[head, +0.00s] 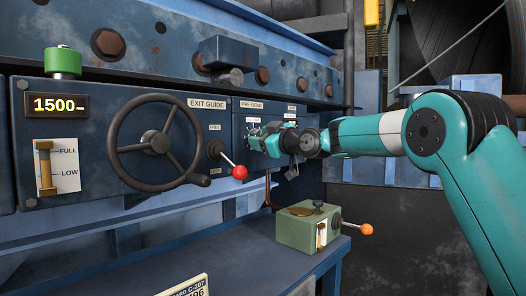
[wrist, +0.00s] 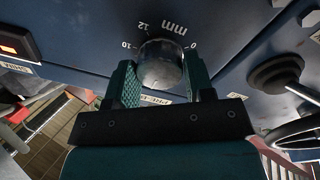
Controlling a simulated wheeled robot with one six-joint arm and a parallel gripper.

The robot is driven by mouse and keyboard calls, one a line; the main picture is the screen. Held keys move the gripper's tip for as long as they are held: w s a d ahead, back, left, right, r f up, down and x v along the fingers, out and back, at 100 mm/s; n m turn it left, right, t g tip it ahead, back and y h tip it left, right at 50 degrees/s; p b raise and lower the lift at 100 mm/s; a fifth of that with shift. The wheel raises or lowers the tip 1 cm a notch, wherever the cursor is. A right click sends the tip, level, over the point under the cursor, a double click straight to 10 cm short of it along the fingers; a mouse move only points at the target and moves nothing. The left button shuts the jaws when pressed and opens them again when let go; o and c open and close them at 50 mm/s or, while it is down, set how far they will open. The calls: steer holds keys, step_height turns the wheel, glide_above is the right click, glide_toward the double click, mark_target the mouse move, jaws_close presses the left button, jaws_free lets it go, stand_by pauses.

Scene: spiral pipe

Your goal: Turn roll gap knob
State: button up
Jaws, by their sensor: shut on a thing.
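The roll gap knob (wrist: 160,62) is a rounded dark metal knob on the blue panel, seen close up in the wrist view. The panel around it carries the marks 0, 10, 12 and mm, which appear upside down. My gripper (wrist: 162,80) has one textured teal finger on each side of the knob and is shut on it. In the head view my gripper (head: 258,140) is against the panel under the PRE-BEND label (head: 252,105). The knob is mostly hidden there by the gripper.
Left of my gripper are a red-balled lever (head: 239,172) and a large black handwheel (head: 153,143). Below stands a green box (head: 309,228) with an orange-balled lever (head: 366,229) on a blue ledge (head: 240,262). A blue block (head: 228,54) juts out above.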

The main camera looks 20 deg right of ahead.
steer(key=shift+n+b, duration=0.3)
steer(key=shift+n, duration=0.1)
steer(key=o, duration=0.9)
steer(key=shift+a, duration=0.1)
steer(key=shift+b+v, duration=2.8)
steer(key=shift+v, duration=6)
